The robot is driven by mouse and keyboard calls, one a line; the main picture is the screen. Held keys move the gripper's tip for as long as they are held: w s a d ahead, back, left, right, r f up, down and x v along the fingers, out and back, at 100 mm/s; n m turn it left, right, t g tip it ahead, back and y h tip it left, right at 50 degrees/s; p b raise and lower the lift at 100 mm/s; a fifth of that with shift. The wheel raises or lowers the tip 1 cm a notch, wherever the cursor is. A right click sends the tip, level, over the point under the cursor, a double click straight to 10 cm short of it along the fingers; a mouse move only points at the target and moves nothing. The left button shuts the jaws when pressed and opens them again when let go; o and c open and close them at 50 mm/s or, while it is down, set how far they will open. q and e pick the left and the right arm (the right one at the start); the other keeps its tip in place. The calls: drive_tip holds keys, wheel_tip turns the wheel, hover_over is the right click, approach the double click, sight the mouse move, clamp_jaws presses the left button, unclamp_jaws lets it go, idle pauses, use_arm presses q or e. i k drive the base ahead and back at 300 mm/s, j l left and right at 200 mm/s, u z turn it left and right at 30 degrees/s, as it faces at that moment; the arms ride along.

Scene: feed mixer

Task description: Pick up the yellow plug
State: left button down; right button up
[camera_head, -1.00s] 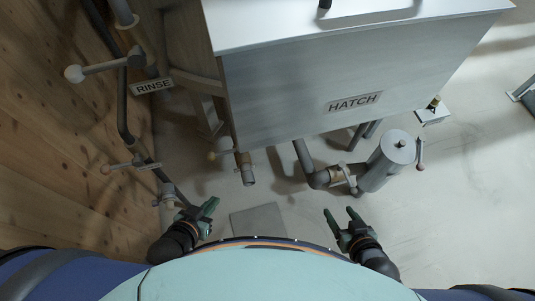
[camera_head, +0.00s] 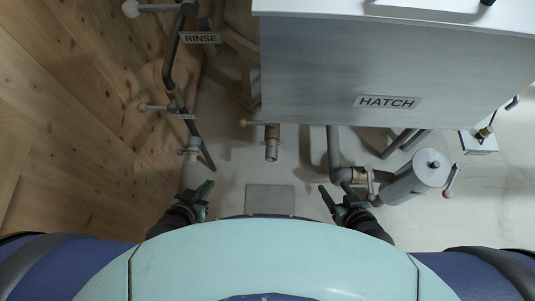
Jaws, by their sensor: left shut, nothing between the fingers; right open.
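A small yellow piece (camera_head: 485,132), which looks like the yellow plug, sits on a small pale box (camera_head: 478,143) at the right, beside the big metal tank. It is too small to make out its shape. My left gripper (camera_head: 207,186) is shut and empty, low over the floor at the left. My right gripper (camera_head: 335,189) is open and empty, near the pipe below the tank. Both grippers are well to the left of the yellow piece and apart from it.
The metal tank with the HATCH label (camera_head: 387,102) fills the upper right. A grey cylinder (camera_head: 420,176) and its pipework stand between my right gripper and the box. A wooden wall (camera_head: 80,110) and the RINSE pipe (camera_head: 170,65) are at left. A grey floor plate (camera_head: 270,200) lies between the grippers.

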sight(485, 133)
drive_tip(key=z, duration=1.85)
